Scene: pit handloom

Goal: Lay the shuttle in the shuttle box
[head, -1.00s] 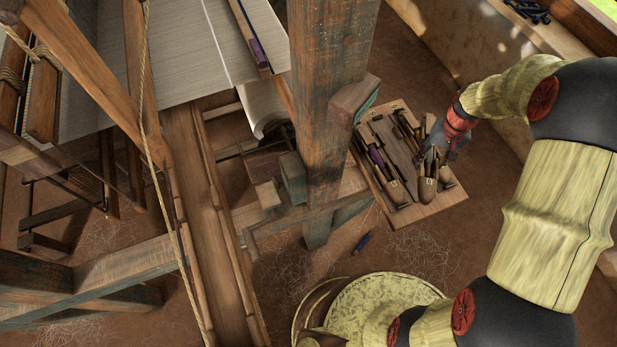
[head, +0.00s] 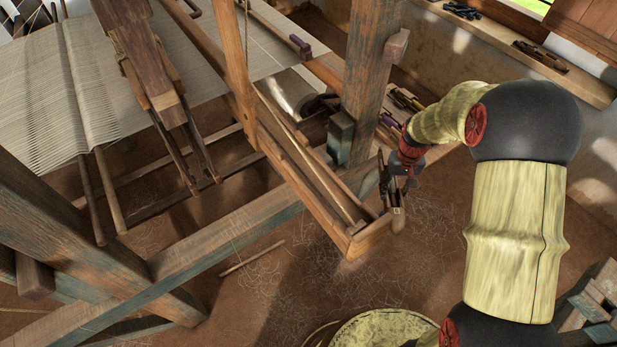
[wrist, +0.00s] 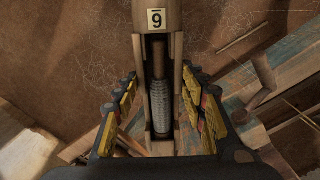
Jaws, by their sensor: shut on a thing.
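My gripper (head: 393,184) is shut on a wooden shuttle (head: 398,217), whose pale tip points toward the bottom of the head view. In the wrist view the shuttle (wrist: 158,48) lies between the two yellow-padded fingers (wrist: 162,108). It has a "9" label and a grey wound pirn in its slot. The shuttle box (head: 372,239) is the open wooden trough end at the near end of the long loom beam. The shuttle is at the right of this end in the head view, apparently outside it; its height above the rim cannot be told.
A thick upright post (head: 372,80) stands just behind the box. The rack of other shuttles (head: 404,99) is partly hidden behind post and arm. A slanting loom beam (head: 215,245) crosses at left. Open floor (head: 290,275) lies in front of the box.

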